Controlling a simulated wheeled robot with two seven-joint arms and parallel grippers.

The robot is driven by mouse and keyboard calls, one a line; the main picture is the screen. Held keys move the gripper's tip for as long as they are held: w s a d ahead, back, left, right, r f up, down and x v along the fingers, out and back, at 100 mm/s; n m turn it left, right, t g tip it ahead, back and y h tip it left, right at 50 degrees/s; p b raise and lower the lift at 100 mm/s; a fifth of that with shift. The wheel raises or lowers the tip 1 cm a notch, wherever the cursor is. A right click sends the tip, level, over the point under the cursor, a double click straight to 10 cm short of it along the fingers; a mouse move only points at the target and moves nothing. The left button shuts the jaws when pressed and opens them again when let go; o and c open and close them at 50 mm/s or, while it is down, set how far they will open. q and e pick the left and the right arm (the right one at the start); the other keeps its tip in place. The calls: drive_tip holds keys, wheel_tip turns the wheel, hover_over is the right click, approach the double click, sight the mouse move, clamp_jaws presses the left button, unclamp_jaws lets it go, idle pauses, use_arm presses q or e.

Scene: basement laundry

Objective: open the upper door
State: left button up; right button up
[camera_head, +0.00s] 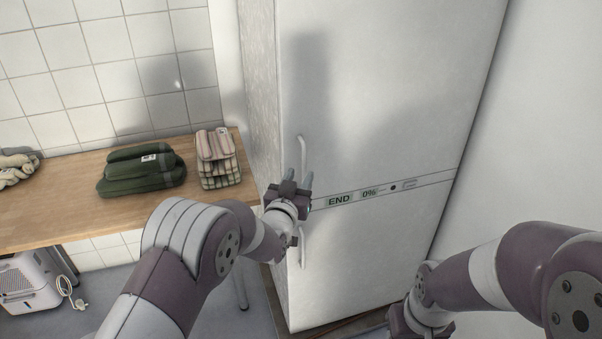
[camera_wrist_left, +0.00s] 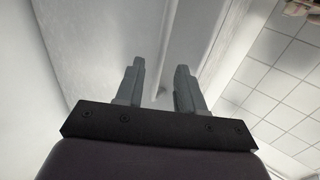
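The upper door (camera_head: 385,90) of a tall white refrigerator is closed. Its slim white vertical handle (camera_head: 303,150) is near the door's left edge. My left gripper (camera_head: 298,178) is at the handle's lower end, with its fingers pointing up toward it. In the left wrist view the two grey fingers (camera_wrist_left: 159,85) are apart, with a small pale piece, perhaps the handle's end, showing between them. I cannot tell whether they touch the handle. My right gripper is low at the bottom edge of the head view, partly cut off, and its fingers are not shown.
A strip with END and 0% displays (camera_head: 355,196) divides the upper door from the lower door (camera_head: 375,255), which has its own handle (camera_head: 302,248). On the left, a wooden counter (camera_head: 60,215) holds green folded cloth (camera_head: 140,172) and striped towels (camera_head: 218,160). A wall stands right.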

use_arm(q)
drive_tip(key=shift+x, duration=1.1)
clamp_jaws()
drive_tip(key=shift+s+d, duration=0.1)
drive_tip(key=shift+s, duration=0.05)
